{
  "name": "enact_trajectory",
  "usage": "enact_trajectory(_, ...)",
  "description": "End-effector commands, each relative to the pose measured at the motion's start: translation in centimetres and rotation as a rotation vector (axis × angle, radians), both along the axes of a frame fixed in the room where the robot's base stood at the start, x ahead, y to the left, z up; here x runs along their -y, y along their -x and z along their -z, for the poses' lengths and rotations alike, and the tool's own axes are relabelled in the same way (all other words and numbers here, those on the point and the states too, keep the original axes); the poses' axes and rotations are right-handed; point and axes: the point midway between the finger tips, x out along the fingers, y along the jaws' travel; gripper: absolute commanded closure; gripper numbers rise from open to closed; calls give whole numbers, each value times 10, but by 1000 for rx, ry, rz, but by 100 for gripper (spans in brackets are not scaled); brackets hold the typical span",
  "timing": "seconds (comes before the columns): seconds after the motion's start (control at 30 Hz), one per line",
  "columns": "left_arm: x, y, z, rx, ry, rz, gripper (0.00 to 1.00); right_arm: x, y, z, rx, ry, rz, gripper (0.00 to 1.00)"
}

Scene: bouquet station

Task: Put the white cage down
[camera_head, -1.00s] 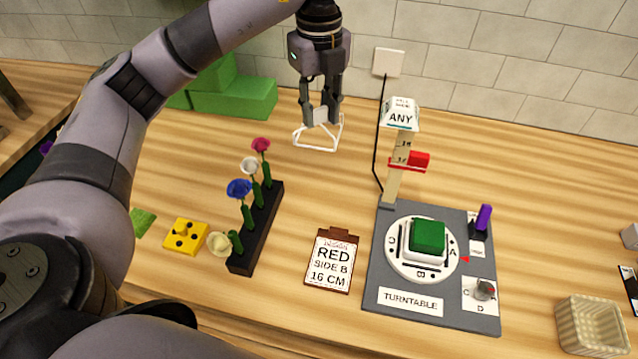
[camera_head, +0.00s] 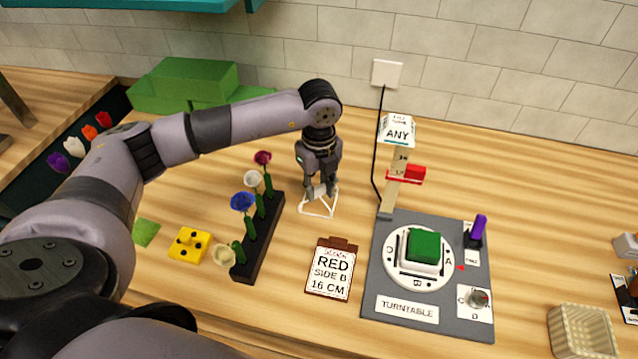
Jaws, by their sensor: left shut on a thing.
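The white cage (camera_head: 317,211) is a small white wire frame in the head view, between the flower rack and the turntable board. My left gripper (camera_head: 318,190) points straight down over it and is shut on its top. The cage's lower frame is at or very near the wooden counter; I cannot tell whether it touches. The fingers hide part of its top. My right gripper is not in view.
A black rack (camera_head: 258,240) with several flowers stands left of the cage. Green blocks (camera_head: 185,84) sit behind left.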

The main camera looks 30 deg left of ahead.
Motion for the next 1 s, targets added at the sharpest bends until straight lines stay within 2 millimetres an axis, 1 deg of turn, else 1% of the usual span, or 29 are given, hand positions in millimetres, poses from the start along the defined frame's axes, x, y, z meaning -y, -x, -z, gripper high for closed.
enact_trajectory(0.23,0,0,1,2,1,0,93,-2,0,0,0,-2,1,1)
enact_trajectory(0.37,0,0,6,1,1,0,93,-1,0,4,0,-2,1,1)
enact_trajectory(0.4,0,0,5,2,1,0,73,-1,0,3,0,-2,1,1)
enact_trajectory(0.6,0,0,4,1,1,0,59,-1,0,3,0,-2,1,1)
enact_trajectory(0.7,0,0,4,0,0,0,54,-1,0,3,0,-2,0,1)
enact_trajectory(1.0,0,0,2,1,1,0,54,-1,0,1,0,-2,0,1)
